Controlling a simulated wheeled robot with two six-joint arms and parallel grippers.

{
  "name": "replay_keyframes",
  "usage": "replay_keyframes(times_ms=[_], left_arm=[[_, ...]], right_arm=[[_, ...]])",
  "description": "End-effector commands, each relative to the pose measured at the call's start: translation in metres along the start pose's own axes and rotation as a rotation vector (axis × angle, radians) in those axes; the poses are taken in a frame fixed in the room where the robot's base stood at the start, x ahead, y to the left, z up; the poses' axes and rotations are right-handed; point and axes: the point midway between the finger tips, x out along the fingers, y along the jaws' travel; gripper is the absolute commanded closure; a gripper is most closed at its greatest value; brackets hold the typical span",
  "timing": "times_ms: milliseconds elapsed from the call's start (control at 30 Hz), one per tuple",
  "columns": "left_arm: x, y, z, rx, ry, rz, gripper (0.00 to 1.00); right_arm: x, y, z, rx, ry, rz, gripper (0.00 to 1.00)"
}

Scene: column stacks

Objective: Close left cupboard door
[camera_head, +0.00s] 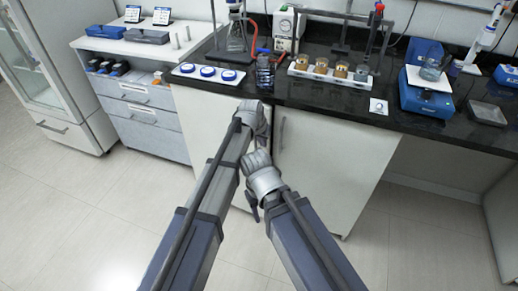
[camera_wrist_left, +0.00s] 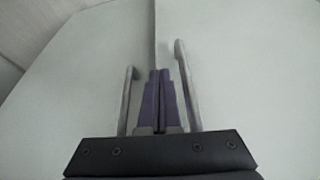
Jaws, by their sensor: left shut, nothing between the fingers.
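The left cupboard door (camera_head: 205,120) is a pale panel under the dark counter, partly covered by my arms. It fills the left of the left wrist view (camera_wrist_left: 75,80), with its upright handle (camera_wrist_left: 126,100). The right cupboard door (camera_head: 332,165) stands beside it, with its own handle (camera_wrist_left: 187,85). A narrow dark seam (camera_wrist_left: 155,30) runs between the doors; I cannot tell whether they are fully flush. My left gripper (camera_wrist_left: 159,90) is shut and empty, pointing at the seam between the handles. Contact is unclear.
The black counter (camera_head: 300,95) above holds a rack of brown jars (camera_head: 322,68), a flask (camera_head: 236,38) and a blue balance (camera_head: 425,95). A drawer unit (camera_head: 145,110) and a glass-fronted cabinet (camera_head: 25,60) stand left. The tiled floor (camera_head: 70,210) is clear.

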Motion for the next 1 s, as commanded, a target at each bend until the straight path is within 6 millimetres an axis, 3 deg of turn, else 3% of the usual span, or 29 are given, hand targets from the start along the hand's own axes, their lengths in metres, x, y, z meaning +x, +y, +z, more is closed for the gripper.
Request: replay_keyframes(times_ms=[667,867,1000], left_arm=[[0.001,0.000,-0.003,-0.007,0.000,-0.003,1.00],[-0.005,0.002,0.013,-0.008,0.000,-0.004,1.00],[-0.013,0.005,0.034,-0.010,0.000,-0.004,1.00]], right_arm=[[0.000,0.000,0.000,0.000,0.000,0.000,0.50],[0.000,0.000,0.000,0.000,0.000,0.000,0.50],[0.000,0.000,0.000,0.000,0.000,0.000,0.50]])
